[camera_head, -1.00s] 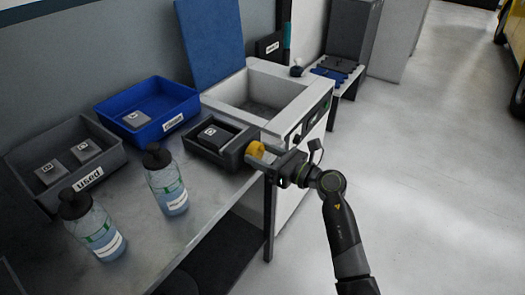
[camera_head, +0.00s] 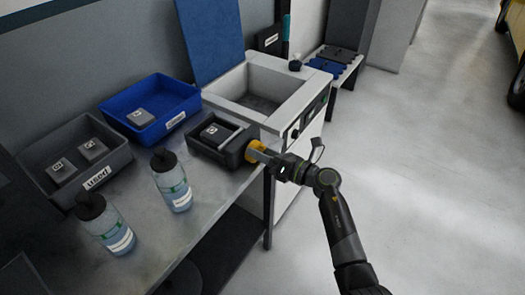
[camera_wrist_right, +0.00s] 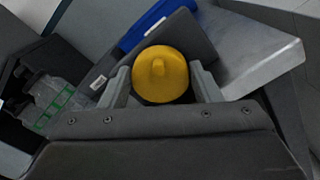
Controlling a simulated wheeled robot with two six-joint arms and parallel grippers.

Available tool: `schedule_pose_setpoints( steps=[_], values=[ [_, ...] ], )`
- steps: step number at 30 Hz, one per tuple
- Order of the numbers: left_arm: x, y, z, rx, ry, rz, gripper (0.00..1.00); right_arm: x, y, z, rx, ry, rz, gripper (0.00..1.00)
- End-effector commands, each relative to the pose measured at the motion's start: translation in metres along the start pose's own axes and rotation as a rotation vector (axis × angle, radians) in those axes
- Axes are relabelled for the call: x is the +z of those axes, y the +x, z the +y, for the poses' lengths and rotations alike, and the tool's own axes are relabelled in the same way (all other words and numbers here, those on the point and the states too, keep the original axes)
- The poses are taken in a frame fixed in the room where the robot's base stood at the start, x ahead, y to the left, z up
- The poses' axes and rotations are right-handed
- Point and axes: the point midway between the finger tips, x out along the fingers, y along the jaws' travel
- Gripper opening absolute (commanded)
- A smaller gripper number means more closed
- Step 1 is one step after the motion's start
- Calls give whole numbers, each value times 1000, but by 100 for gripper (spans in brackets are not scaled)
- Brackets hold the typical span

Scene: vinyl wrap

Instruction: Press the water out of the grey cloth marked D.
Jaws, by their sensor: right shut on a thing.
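A small grey cloth block (camera_head: 213,131) with a white label lies in a dark grey press box (camera_head: 202,147) on the bench. Its letter is too small to read surely. A pale plate edge (camera_head: 230,136) stands beside the block inside the box. A yellow knob (camera_head: 252,151) is at the box's right end. My right gripper (camera_head: 260,153) is shut on this knob. In the right wrist view the yellow knob (camera_wrist_right: 160,72) sits between the two fingers (camera_wrist_right: 161,88). My left gripper is not in view.
A blue bin (camera_head: 185,113) holds one grey block, and a grey bin (camera_head: 122,160) labelled "used" holds two. Two spray bottles (camera_head: 173,185) (camera_head: 108,228) stand in front. A white sink unit (camera_head: 285,118) is behind the press. Open floor (camera_head: 440,190) lies right.

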Motion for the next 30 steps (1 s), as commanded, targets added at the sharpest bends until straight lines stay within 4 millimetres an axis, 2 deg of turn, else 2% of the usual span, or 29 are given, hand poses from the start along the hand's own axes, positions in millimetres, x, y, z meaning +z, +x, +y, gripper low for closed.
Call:
schedule_pose_setpoints(
  steps=[8, 9, 14, 23, 26, 30],
  values=[
    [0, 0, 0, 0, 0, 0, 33, 0, 0, 0, -1, 0, 0, 35],
    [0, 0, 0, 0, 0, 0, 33, 0, 0, 0, -1, 0, 0, 60],
    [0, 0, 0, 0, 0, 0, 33, 0, 0, 0, -1, -1, 0, 79],
    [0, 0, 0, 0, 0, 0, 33, 0, -2, -1, -1, -1, 0, 79],
    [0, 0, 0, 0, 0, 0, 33, -1, -11, -1, -2, -1, 0, 79],
    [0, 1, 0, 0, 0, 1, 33, -1, -36, -2, -5, -4, 1, 79]
  ],
)
